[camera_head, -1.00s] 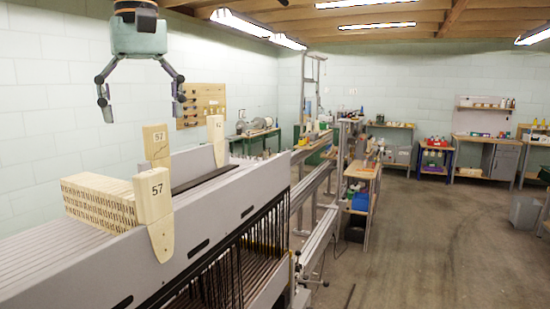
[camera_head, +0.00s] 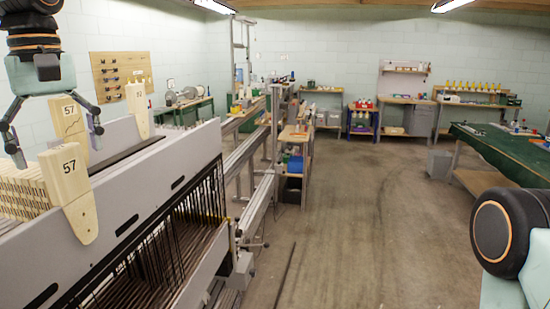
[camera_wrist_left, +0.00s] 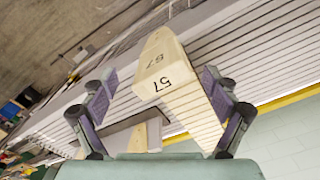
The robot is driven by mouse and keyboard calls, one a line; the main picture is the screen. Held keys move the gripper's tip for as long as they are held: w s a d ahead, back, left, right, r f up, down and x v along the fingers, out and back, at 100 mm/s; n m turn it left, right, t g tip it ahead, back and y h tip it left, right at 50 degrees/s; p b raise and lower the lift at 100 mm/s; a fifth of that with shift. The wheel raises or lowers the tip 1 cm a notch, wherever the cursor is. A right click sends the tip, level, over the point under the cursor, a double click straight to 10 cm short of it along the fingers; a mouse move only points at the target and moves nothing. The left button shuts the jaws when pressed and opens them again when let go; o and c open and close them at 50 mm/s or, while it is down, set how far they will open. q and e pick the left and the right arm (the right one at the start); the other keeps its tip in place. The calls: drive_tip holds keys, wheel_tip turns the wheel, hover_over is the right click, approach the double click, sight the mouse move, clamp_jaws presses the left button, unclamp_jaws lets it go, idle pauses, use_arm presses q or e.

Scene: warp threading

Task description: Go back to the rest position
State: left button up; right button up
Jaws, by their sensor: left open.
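My left gripper (camera_head: 58,150) is at the left of the head view, above and beside the wooden blocks on the loom. My right gripper is not in view; only a part of my arm shows at lower right.
A third upright wooden piece (camera_head: 137,110) stands farther along the loom. Dark hanging rods (camera_head: 170,240) fill its side. A shelf unit (camera_head: 296,145) stands behind. A green-topped table (camera_head: 500,150) is at right. The concrete floor (camera_head: 350,220) in the middle is clear.

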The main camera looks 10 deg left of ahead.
use_arm(q)
drive_tip(key=shift+f, duration=0.85)
drive_tip(key=shift+r, duration=0.1)
wheel_tip(320, 180, up, 12)
drive_tip(key=f, duration=0.1)
wheel_tip(320, 180, down, 11)
drive_tip(key=shift+f, duration=0.1)
wheel_tip(320, 180, up, 4)
drive_tip(key=p, duration=0.3)
drive_tip(key=shift+r, duration=0.25)
drive_tip(key=shift+s+d+r+p, duration=0.1)
drive_tip(key=shift+d+r+p, duration=0.1)
drive_tip(key=shift+r+p, duration=1.05)
drive_tip(key=shift+p, duration=0.2)
